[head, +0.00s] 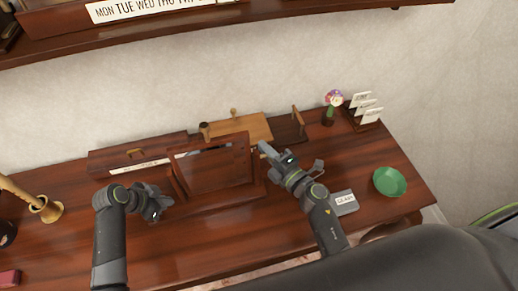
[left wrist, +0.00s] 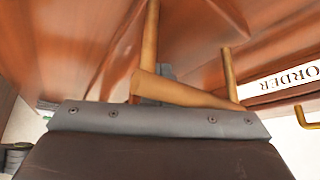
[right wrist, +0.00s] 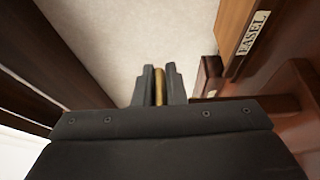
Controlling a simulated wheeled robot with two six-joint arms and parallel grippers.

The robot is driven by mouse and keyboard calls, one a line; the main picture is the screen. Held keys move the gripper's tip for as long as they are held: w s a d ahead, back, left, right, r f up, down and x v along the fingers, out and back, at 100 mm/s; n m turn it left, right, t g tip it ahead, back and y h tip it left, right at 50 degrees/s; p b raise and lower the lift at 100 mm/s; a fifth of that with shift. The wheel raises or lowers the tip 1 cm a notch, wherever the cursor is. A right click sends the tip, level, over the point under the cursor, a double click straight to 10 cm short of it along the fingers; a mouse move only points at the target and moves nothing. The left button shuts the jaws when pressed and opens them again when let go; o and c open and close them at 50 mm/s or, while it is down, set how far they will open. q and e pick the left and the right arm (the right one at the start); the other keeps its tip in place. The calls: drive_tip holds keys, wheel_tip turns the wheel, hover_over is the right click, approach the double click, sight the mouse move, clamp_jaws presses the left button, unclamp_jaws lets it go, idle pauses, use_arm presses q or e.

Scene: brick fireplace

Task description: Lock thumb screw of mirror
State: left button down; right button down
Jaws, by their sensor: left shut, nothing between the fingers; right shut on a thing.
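The mirror (head: 212,165) stands in a dark wooden frame on the desk, tilted, with uprights at its sides. My right gripper (head: 266,150) is at the mirror's right side. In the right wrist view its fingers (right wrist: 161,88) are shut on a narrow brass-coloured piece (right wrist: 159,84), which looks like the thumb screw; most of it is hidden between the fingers. My left gripper (head: 160,203) is shut and empty, low over the desk left of the mirror. In the left wrist view its fingers (left wrist: 163,82) are partly hidden behind tan rods (left wrist: 190,92).
Behind the mirror is a wooden board (head: 240,128). A labelled dark box (head: 125,153) lies left. A grey labelled case (head: 343,203) and green bowl (head: 390,182) are right. A card holder (head: 366,122) stands at the back right. A shelf (head: 200,27) overhangs the wall.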

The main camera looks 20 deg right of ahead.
use_arm(q)
drive_tip(key=shift+s+f, duration=0.15)
drive_tip(key=shift+f, duration=0.05)
idle(0.3)
use_arm(e)
drive_tip(key=c, duration=1.5)
unclamp_jaws()
drive_tip(key=v, duration=1.2)
drive_tip(key=shift+s+r, duration=0.1)
drive_tip(key=shift+r, duration=0.15)
use_arm(q)
drive_tip(key=shift+r, duration=0.15)
use_arm(e)
drive_tip(key=shift+r, duration=0.15)
